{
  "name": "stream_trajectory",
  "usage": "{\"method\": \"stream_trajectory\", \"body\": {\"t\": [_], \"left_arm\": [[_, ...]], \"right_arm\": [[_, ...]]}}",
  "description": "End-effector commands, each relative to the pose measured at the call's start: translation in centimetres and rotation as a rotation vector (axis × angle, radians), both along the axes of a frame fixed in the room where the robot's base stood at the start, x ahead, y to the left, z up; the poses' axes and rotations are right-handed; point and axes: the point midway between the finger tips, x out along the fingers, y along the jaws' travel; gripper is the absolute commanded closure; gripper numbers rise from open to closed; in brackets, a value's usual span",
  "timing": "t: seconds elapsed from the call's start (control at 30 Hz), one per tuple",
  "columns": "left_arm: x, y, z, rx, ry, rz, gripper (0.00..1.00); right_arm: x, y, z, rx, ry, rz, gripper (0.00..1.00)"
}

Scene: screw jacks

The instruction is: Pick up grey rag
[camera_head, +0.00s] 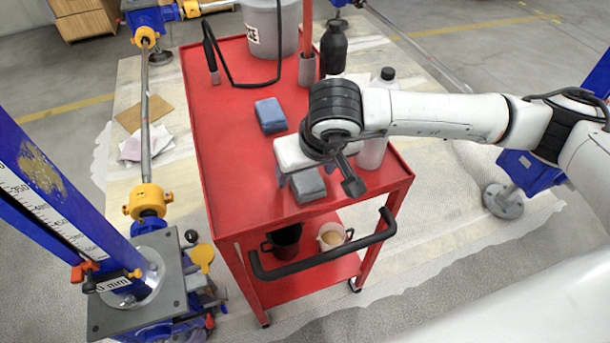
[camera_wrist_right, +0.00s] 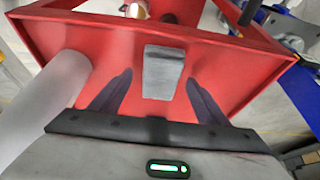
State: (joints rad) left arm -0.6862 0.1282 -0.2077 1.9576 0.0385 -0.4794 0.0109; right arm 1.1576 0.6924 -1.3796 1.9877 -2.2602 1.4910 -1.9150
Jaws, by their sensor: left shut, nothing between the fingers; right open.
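The grey rag (camera_head: 308,186) is a small folded block lying on the red cart's top, near its front edge. My right gripper (camera_head: 318,184) is open just above it, with one finger to either side. The gripper body partly covers the rag in the head view. In the right wrist view the grey rag (camera_wrist_right: 163,75) lies between and slightly beyond the open fingers, with a gap on both sides. I cannot tell how much height is left between fingertips and rag. My left gripper is not in view.
A blue rag (camera_head: 270,116) lies farther back on the red cart (camera_head: 232,180). A whitish bottle (camera_head: 371,153) stands close right of the gripper. A black bottle (camera_head: 334,48) and a grey bucket (camera_head: 270,28) stand at the back. The cart's left side is clear.

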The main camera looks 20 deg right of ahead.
Motion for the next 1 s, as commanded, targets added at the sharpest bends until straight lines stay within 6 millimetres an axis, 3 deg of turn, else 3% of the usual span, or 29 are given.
{"method": "stream_trajectory", "body": {"t": [1.0], "left_arm": [[0.1, 0.2, -0.9, 0.002, -0.004, 0.002, 1.00]], "right_arm": [[0.0, 0.0, -0.5, 0.001, 0.000, 0.000, 0.31]]}}
